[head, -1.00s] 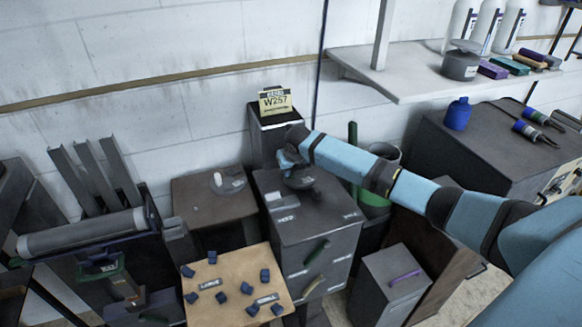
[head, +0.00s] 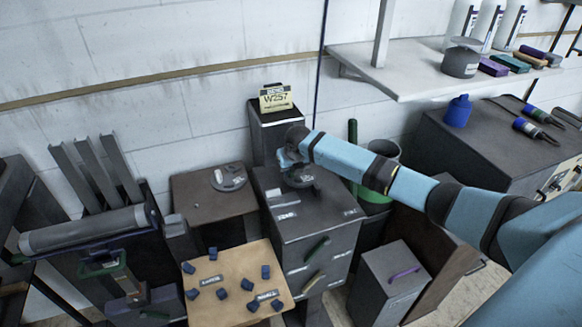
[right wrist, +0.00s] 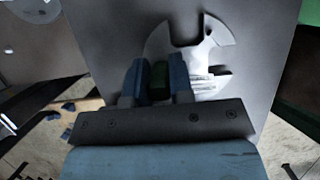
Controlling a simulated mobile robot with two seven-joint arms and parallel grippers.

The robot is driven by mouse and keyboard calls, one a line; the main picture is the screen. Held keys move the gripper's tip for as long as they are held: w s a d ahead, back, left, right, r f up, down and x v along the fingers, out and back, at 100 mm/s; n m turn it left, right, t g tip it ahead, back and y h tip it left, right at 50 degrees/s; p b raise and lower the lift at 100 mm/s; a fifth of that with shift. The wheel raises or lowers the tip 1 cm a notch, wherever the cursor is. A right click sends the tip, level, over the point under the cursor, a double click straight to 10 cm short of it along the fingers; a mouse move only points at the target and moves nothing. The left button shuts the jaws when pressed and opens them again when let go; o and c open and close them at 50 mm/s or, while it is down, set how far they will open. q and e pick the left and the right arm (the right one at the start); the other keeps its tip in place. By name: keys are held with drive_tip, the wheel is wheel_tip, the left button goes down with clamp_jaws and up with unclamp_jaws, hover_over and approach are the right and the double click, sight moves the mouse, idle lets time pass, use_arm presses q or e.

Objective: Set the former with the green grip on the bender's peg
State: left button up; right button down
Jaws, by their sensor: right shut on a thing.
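The former (right wrist: 210,45) is a flat grey plate with notches and a green grip (right wrist: 160,82). My right gripper (right wrist: 158,75) is shut on that grip, with one blue finger on each side. In the head view the right gripper (head: 291,157) is over the top of the dark grey cabinet (head: 325,222), with the former (head: 303,179) low at the cabinet top. I cannot tell whether the former touches it. A round grey plate with a pale upright peg (head: 218,175) stands on the low brown table; I cannot tell if it is the bender. My left gripper is out of view.
The brown table (head: 200,205) is left of the cabinet. A wooden board (head: 240,255) with several blue blocks lies in front. A post with the W257 sign (head: 276,98) stands behind the cabinet. A green bin (head: 375,200) is right of it. A wall shelf (head: 400,85) overhangs at the right.

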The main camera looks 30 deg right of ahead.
drive_tip(key=shift+f, duration=0.1)
idle(0.7)
drive_tip(key=c, duration=0.9)
unclamp_jaws()
drive_tip(key=shift+f, duration=0.1)
drive_tip(key=v, duration=1.4)
drive_tip(key=shift+s, duration=0.1)
